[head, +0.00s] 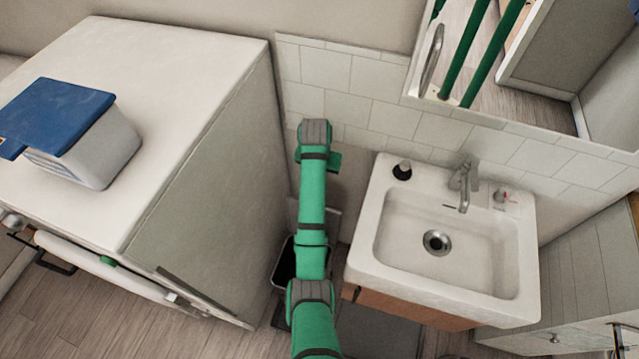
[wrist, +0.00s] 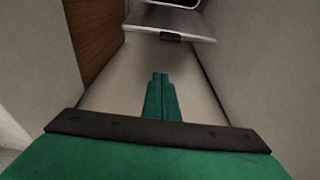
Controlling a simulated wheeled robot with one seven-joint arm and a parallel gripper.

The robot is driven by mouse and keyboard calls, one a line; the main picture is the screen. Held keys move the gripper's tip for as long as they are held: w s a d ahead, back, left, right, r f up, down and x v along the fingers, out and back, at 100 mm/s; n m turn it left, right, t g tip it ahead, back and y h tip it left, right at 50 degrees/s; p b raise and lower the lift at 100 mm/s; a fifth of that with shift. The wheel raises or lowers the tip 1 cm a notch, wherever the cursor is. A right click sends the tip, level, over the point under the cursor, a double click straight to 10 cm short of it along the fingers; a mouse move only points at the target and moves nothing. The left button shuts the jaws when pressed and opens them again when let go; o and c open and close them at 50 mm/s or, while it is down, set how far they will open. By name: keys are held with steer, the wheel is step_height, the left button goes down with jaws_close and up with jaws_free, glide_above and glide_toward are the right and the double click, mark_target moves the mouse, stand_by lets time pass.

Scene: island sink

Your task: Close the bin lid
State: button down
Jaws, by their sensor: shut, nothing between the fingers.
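The bin (head: 284,268) stands on the floor between the white-topped cabinet and the sink, its dark opening partly hidden by my arm. A grey panel (head: 328,222), apparently the raised lid, stands behind the opening on the wall side. In the wrist view a pale edge with a small dark piece, likely the lid's edge (wrist: 195,40), crosses the gap beyond my fingertips, with part of a dark opening at the top. My gripper (wrist: 160,74) is shut and empty, apart from that edge. In the head view my arm hides its fingertips.
A sink (head: 375,250) on a wooden cabinet is close on the right. The white-topped cabinet (head: 180,60) closes the left side, with a blue-lidded box (head: 100,150) on top. The tiled wall (head: 370,85) is behind. The gap is narrow.

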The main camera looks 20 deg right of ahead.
step_height(320, 180, down, 8)
steer(key=s+a, duration=0.1)
steer(key=shift+s+a+f, duration=0.15)
steer(key=shift+s, duration=0.25)
stand_by(0.4)
